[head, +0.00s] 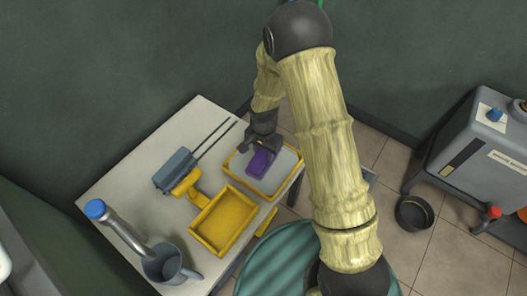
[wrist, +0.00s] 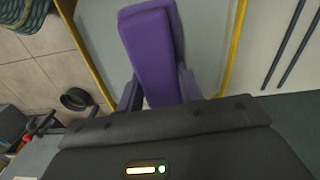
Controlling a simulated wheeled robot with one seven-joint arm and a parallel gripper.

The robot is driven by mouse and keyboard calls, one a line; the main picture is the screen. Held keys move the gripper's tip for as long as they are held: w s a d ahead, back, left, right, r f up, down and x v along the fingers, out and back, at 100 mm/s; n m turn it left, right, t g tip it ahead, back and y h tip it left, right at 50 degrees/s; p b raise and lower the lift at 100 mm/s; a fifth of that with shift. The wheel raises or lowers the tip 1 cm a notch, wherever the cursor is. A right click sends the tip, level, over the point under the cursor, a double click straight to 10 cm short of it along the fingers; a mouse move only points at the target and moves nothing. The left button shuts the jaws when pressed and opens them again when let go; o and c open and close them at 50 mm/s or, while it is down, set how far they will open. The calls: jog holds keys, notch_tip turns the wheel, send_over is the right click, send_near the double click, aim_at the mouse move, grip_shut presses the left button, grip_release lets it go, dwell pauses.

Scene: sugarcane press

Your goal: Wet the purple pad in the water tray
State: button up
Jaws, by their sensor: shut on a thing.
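The purple pad (head: 261,162) is in my gripper (head: 262,146), over the water tray. In the wrist view, the pad (wrist: 152,52) stands out between the two fingers of my gripper (wrist: 160,90), which are shut on its near end. The water tray (head: 230,169) has a yellow rim and a pale grey inside, at the right edge of the table. Its yellow rim (wrist: 88,52) also shows in the wrist view, with a pale surface behind the pad. I cannot tell whether the pad touches the water.
A yellow empty tray (head: 222,222) sits nearer on the white table (head: 135,178). A grey tool with two rods (head: 175,170) lies to the left. A grey machine (head: 480,140) and a black pot (head: 414,212) are at right.

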jog(key=shift+f, duration=0.45)
dwell(1.0)
jog(key=shift+s, duration=0.1)
jog(key=shift+d, duration=0.1)
dwell(0.4)
jog(key=shift+f, duration=0.1)
dwell(0.5)
jog(key=shift+r+p, duration=3.3)
jog(key=shift+r, duration=0.35)
jog(key=shift+f, duration=0.1)
